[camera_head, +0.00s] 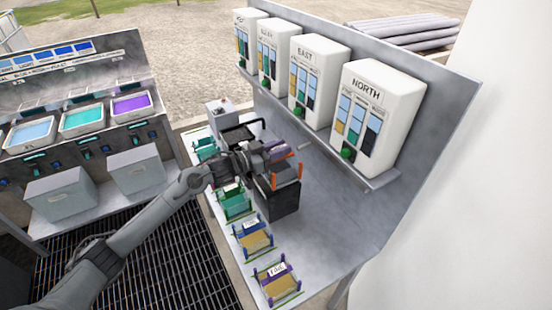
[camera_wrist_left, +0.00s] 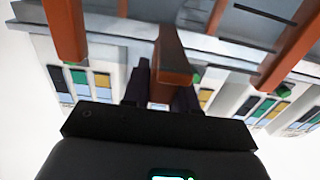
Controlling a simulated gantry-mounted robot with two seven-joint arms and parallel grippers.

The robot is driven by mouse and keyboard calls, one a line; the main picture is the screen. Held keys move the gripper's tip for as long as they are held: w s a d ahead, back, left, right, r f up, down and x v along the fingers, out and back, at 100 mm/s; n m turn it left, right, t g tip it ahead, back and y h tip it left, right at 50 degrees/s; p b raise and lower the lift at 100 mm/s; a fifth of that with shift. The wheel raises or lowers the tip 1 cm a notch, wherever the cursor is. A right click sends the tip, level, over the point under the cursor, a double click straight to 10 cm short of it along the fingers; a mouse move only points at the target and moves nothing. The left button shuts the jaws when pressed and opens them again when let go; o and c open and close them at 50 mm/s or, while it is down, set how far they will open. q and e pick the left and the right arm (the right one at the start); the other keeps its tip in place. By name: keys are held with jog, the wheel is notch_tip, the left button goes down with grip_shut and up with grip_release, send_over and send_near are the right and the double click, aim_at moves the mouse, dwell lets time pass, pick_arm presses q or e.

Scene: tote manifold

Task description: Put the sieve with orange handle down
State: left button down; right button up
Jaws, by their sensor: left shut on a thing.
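The sieve's orange handle (camera_wrist_left: 172,60) sits between the dark fingers of my left gripper (camera_wrist_left: 160,90) in the left wrist view. My left gripper (camera_head: 258,162) is shut on it. In the head view, the orange parts of the sieve (camera_head: 299,171) show just right of my gripper, above or at a black open box (camera_head: 280,203) on the grey bench. My wrist and gripper hide much of the sieve, and I cannot tell whether it touches the box. My right gripper is not in view.
White labelled dispensers (camera_head: 376,105) stand on the back panel. The grey bench (camera_head: 335,225) is clear right of the black box. Coloured bins (camera_head: 82,120) stand left.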

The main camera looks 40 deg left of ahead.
pick_arm(q)
jog(key=w+a+f, duration=0.1)
jog(key=a+f, duration=0.1)
jog(key=shift+w+a, duration=0.4)
send_over(276, 168)
jog(key=shift+w+f+b, duration=0.1)
jog(key=shift+f+b, duration=0.25)
jog(key=shift+f, duration=1.65)
jog(key=shift+a, duration=0.1)
jog(key=shift+f, duration=0.15)
jog(key=c, duration=0.9)
grip_release()
jog(key=p+v, duration=0.1)
jog(key=v, duration=1.1)
